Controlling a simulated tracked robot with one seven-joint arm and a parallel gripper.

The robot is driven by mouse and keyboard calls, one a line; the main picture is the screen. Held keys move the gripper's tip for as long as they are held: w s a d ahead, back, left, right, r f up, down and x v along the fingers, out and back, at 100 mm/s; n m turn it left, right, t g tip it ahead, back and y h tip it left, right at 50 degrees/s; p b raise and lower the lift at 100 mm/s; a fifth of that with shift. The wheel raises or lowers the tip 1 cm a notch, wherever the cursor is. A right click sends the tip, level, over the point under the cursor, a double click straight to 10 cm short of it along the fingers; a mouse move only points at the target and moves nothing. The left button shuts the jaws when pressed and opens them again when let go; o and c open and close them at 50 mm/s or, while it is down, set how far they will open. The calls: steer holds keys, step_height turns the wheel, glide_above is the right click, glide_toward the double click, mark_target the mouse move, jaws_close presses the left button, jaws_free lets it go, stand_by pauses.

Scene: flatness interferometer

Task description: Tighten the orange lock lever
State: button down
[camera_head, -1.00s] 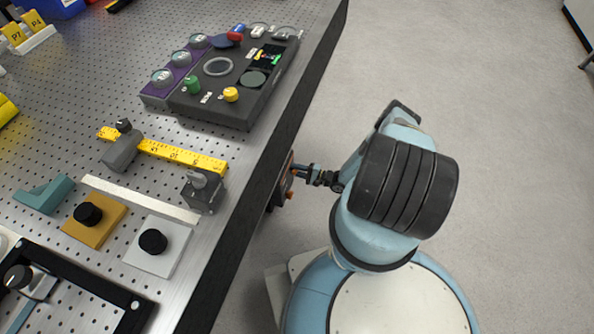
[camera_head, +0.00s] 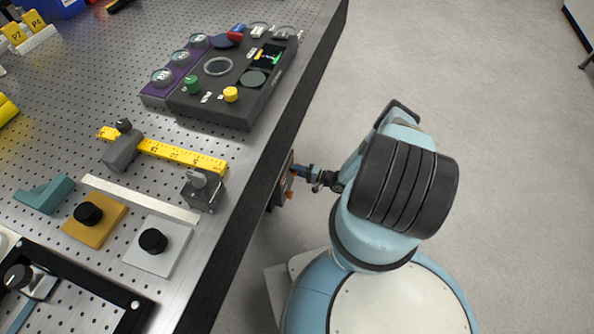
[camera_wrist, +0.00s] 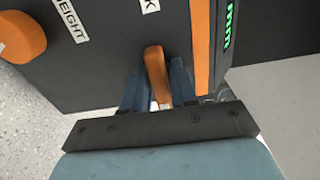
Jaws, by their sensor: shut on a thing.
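The orange lock lever (camera_wrist: 155,68) stands out from a dark panel (camera_wrist: 105,55) in the wrist view. My gripper (camera_wrist: 158,85) is shut on the lever, one blue-grey finger on each side of it. The lever's lower end is partly hidden between the fingers. In the head view my gripper (camera_head: 301,170) reaches the side of the bench, where a small orange part (camera_head: 290,194) shows beside the dark unit. The lever itself cannot be made out clearly there.
An orange knob (camera_wrist: 22,37) sits left of the lever, by a label ending in "EIGHT". An orange strip (camera_wrist: 200,45) and a green display (camera_wrist: 228,25) lie to its right. The perforated bench (camera_head: 60,130) carries a control console (camera_head: 240,75) and a yellow ruler (camera_head: 180,154).

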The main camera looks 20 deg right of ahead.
steer(key=shift+s+a+f, duration=0.15)
steer(key=shift+s+a, duration=0.05)
steer(key=c, duration=1.3)
jaws_free()
steer(key=shift+o, duration=1.1)
steer(key=shift+w+d, duration=0.1)
steer(key=v, duration=1.3)
steer(key=shift+s+d, duration=0.25)
steer(key=shift+d, duration=0.1)
steer(key=shift+s, duration=0.1)
